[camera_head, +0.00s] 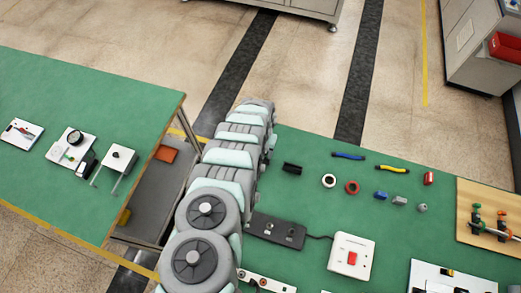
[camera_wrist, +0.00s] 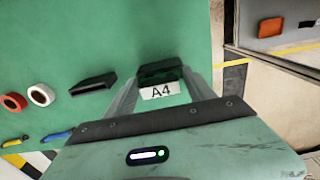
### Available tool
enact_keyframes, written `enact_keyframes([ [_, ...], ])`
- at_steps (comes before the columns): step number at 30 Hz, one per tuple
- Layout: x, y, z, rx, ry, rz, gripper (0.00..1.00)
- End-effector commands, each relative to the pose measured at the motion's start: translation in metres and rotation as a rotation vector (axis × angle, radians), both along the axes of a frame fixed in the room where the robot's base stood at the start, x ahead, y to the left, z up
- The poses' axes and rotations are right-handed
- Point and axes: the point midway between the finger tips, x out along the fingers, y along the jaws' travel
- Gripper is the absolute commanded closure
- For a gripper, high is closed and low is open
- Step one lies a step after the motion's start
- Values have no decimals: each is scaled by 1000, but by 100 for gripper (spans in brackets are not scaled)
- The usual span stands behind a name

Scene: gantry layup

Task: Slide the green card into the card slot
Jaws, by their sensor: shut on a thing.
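My gripper (camera_wrist: 162,74) shows in the wrist view, its two fingers shut on a dark green piece, which I take to be the green card (camera_wrist: 160,69). In the head view my arm hides the gripper and the card.
A white ring (camera_wrist: 41,95) and a red ring (camera_wrist: 14,102) lie beyond the black block. An orange bin (camera_head: 166,154) is at left.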

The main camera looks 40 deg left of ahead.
Motion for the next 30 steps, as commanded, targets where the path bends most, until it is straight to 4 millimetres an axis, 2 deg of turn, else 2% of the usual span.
enact_keyframes([
  [15, -1, 0, -14, -1, 2, 1, 89],
  [16, -1, 0, -14, -1, 2, 1, 36],
  [25, 0, 0, -13, 0, 0, 0, 12],
  [30, 0, 0, -12, 0, 0, 0, 12],
])
